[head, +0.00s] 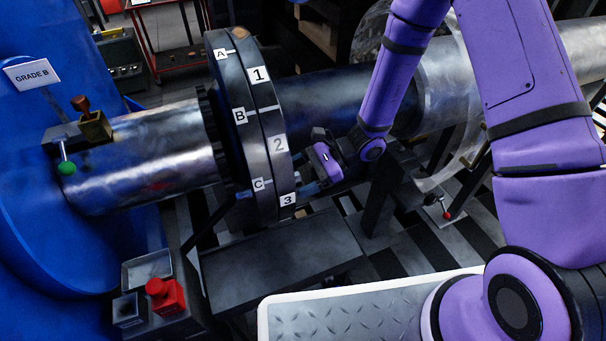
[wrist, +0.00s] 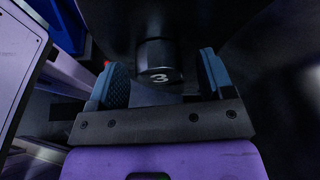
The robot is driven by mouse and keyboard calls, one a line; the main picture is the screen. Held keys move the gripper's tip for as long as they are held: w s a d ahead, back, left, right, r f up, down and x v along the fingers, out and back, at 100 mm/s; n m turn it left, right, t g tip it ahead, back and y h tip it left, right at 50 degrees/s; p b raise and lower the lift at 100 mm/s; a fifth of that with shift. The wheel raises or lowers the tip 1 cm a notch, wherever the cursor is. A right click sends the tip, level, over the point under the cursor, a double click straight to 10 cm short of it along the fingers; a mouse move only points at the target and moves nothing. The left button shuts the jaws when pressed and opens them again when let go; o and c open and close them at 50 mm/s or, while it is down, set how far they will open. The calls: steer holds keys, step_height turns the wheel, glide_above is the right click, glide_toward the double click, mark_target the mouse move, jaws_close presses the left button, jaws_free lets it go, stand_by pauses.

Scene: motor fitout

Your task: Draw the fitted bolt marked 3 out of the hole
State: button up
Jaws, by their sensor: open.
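The bolt marked 3 (wrist: 158,62) is a dark cylinder with a white 3 on its end in the wrist view. It sticks out from the dark flange face beyond my fingers. My gripper (wrist: 163,82) is open, with one blue padded finger on each side of the bolt's line. The bolt's end lies between or just beyond the fingertips; I cannot tell exactly. In the head view my gripper (head: 312,188) is at the right side of the flange (head: 268,140), near the label 3 (head: 288,200). The hole is hidden behind the bolt.
The flange pair carries labels A, B, C and 1, 2, 3. A large pipe (head: 325,100) runs above my gripper. A grey bench (head: 280,265) lies below.

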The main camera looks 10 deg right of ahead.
jaws_close()
steer(key=w+d, duration=0.3)
steer(key=d, duration=1)
steer(key=shift+w, duration=0.4)
stand_by(2.8)
steer(key=shift+d, duration=0.2)
stand_by(0.5)
